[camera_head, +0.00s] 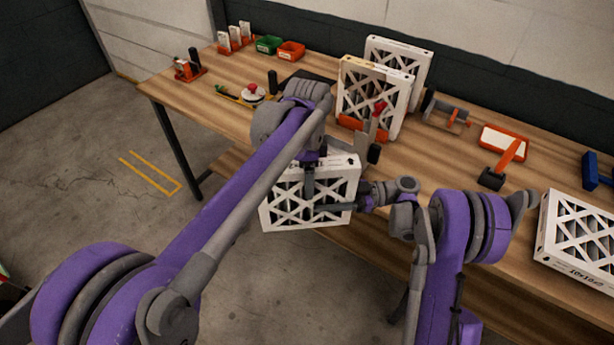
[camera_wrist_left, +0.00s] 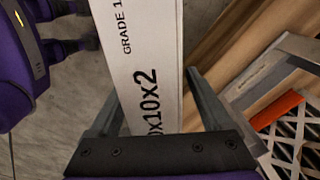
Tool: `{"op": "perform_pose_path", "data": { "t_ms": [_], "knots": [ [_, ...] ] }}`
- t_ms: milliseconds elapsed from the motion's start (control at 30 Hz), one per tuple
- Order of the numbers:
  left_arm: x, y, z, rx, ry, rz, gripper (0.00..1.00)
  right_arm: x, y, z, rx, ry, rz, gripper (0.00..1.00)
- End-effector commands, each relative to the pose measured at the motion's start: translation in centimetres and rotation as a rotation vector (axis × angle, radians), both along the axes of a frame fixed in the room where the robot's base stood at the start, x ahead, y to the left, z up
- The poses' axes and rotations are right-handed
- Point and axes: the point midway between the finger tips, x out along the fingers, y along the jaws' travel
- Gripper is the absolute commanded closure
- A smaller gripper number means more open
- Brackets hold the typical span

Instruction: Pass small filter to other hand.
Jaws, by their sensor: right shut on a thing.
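The small filter (camera_head: 290,212) is a white boxed filter with a lattice face, held in the air in front of the table's near edge. My right gripper (camera_head: 347,207) comes in from the right and is shut on the filter's right side. My left gripper (camera_head: 308,178) reaches down over the filter's top edge, with one finger in front of the lattice face. In the left wrist view, its two fingers stand on either side of the filter's printed edge (camera_wrist_left: 150,65), with a slim gap at the right finger, so it looks open around it.
The wooden table (camera_head: 428,165) holds two upright boxed filters (camera_head: 365,88), an orange-handled tool (camera_head: 508,152), a green bin (camera_head: 268,44) and a red bin (camera_head: 291,51). A larger boxed filter (camera_head: 578,232) lies at the right.

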Motion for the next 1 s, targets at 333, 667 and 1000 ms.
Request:
{"op": "perform_pose_path", "data": {
  "t_ms": [333,667,1000],
  "knots": [
    [0.08,0.02,0.02,0.000,-0.003,0.001,0.83,-0.09,0.01,0.02,0.001,-0.001,0.003,1.00],
    [0.11,0.04,0.03,0.000,-0.003,0.001,1.00,-0.11,0.02,0.02,0.001,-0.001,0.003,0.09],
    [0.02,0.00,0.03,0.000,-0.001,0.000,1.00,-0.03,0.00,0.34,0.000,0.000,0.001,0.09]
  ]
}}
